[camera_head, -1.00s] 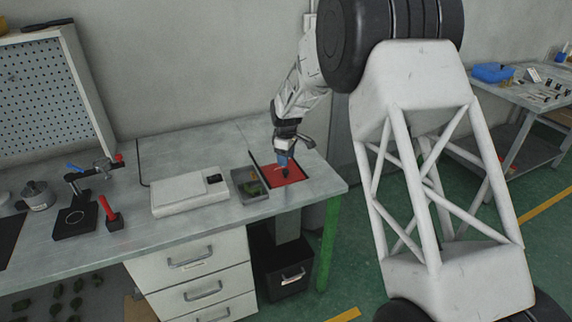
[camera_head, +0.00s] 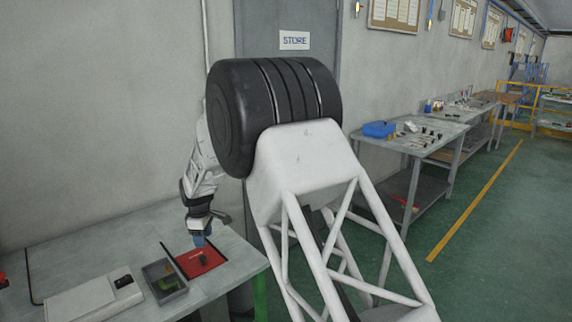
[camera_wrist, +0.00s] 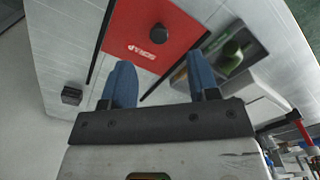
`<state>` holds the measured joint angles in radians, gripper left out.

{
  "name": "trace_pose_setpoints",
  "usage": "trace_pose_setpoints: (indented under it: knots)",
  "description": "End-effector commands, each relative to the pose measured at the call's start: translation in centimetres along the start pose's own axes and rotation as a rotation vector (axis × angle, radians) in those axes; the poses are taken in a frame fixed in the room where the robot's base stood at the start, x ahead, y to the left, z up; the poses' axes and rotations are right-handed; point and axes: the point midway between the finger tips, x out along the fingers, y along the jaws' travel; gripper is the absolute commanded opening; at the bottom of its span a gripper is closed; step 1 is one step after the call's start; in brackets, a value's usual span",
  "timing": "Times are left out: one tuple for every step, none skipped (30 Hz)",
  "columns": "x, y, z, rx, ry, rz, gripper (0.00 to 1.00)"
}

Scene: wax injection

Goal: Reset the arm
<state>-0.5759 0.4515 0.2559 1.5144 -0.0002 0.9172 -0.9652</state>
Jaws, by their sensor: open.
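My gripper (camera_head: 199,241) is above the red mat (camera_head: 212,258) at the right end of the workbench. In the wrist view its two blue fingers (camera_wrist: 163,82) are apart with nothing between them. A small dark round object (camera_wrist: 158,33) rests on the red mat, ahead of the fingertips and apart from them. It also shows in the head view (camera_head: 203,260), just below the fingers.
A grey tray (camera_head: 183,291) with green pieces inside stands left of the mat. A white flat device (camera_head: 80,303) lies further left. A small black block (camera_wrist: 72,95) sits beside the mat. Other benches (camera_head: 425,140) stand along the wall at right.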

Motion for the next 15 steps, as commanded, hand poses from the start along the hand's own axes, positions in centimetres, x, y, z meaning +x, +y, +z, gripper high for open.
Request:
trace_pose_setpoints:
  knots:
    - [-0.7, -0.1, 0.8, 0.014, 0.002, 0.003, 0.55]
    - [-1.1, -0.1, 1.3, 0.024, 0.002, 0.004, 0.55]
    - [-1.7, -0.2, 2.1, 0.04, 0.004, 0.006, 0.55]
    - [-2.3, -0.3, 2.6, 0.053, 0.005, 0.008, 0.55]
    - [-2.8, -0.5, 3.3, 0.066, 0.006, 0.009, 0.55]
    - [-3.5, -0.7, 4.2, 0.085, 0.008, 0.012, 0.55]
    - [-4.1, -0.8, 4.9, 0.101, 0.009, 0.014, 0.55]
    - [-4.7, -1.0, 5.7, 0.117, 0.01, 0.016, 0.55]
    - [-5.5, -1.2, 6.8, 0.139, 0.012, 0.019, 0.55]
    - [-6.1, -1.4, 7.5, 0.157, 0.014, 0.021, 0.55]
    - [-6.7, -1.7, 8.3, 0.173, 0.015, 0.023, 0.55]
    - [-7.5, -2.0, 9.3, 0.196, 0.017, 0.026, 0.55]
    - [-8.0, -2.2, 10.2, 0.213, 0.018, 0.028, 0.55]
    - [-8.6, -2.5, 10.9, 0.229, 0.02, 0.03, 0.55]
    - [-9.3, -2.9, 11.9, 0.252, 0.022, 0.032, 0.55]
